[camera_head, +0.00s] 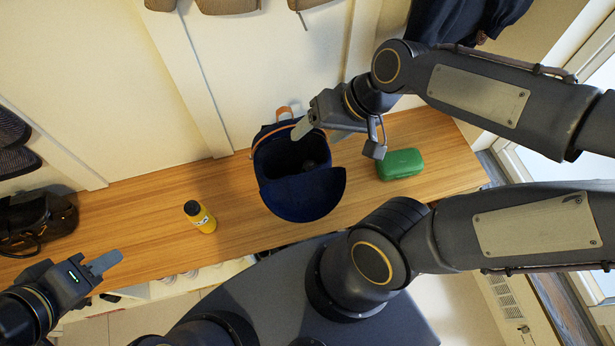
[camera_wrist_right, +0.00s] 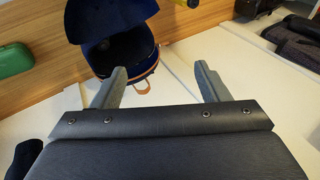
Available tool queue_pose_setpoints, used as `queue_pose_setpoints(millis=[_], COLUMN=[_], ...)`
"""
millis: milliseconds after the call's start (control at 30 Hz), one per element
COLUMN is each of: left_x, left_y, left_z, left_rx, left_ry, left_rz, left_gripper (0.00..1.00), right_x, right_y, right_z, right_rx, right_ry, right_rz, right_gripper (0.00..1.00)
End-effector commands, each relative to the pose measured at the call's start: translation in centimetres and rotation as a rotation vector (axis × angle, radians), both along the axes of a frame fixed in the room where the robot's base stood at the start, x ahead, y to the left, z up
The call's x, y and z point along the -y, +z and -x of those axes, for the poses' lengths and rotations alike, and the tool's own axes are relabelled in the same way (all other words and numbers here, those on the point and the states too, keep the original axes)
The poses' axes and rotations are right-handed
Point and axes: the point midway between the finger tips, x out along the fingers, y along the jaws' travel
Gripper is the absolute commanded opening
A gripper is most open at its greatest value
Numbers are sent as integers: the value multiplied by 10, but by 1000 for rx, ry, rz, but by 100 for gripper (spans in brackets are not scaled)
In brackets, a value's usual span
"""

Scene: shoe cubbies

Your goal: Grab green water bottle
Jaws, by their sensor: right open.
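No green water bottle can be clearly made out in either view. A dark blue open backpack (camera_head: 305,195) stands on the wooden bench, and its opening also shows in the right wrist view (camera_wrist_right: 112,25). A dark rounded thing inside it is too shaded to identify. A yellow bottle with a black cap (camera_head: 201,217) is to its left. A green case (camera_head: 400,164) lies to its right. My right gripper (camera_head: 338,137) is open and empty, above the backpack's back right side; its fingers also show in the wrist view (camera_wrist_right: 160,70). My left gripper (camera_head: 100,268) is at the lower left, away from these things.
The wooden bench (camera_head: 150,205) runs along a cream wall, with free room left of the yellow bottle. A black bag (camera_head: 38,222) is at the far left. Dark clothing (camera_head: 455,18) hangs at upper right.

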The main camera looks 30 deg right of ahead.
Motion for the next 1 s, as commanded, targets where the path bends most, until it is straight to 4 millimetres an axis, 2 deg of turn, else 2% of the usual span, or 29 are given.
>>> queue_pose_setpoints(millis=[33,167,200,300,400,533,767,1000], left_x=[0,0,0,0,0,0,0,0], left_y=[-40,-86,-100,-130,-153,-169,-176,-188], left_z=[0,0,0,0,0,0,0,0], left_rx=[-1,0,0,0,0,0,0,0], left_ry=[0,0,0,0,0,0,0,0], left_rz=[0,0,0,0,0,0,0,0], left_gripper=[36,36,36,36,36,36,36,36], right_x=[0,7,10,20,31,42,48,52], right_y=[-53,-135,-161,-219,-262,-291,-310,-338], right_z=[-15,-50,-60,-82,-99,-114,-122,-125], right_rx=[-65,-193,-226,-284,-308,-310,-307,-308], right_ry=[-20,-113,-142,-211,-268,-315,-337,-337], right_rz=[0,45,74,166,264,355,398,395], right_gripper=[68,68,68,68,68,68,68,68])
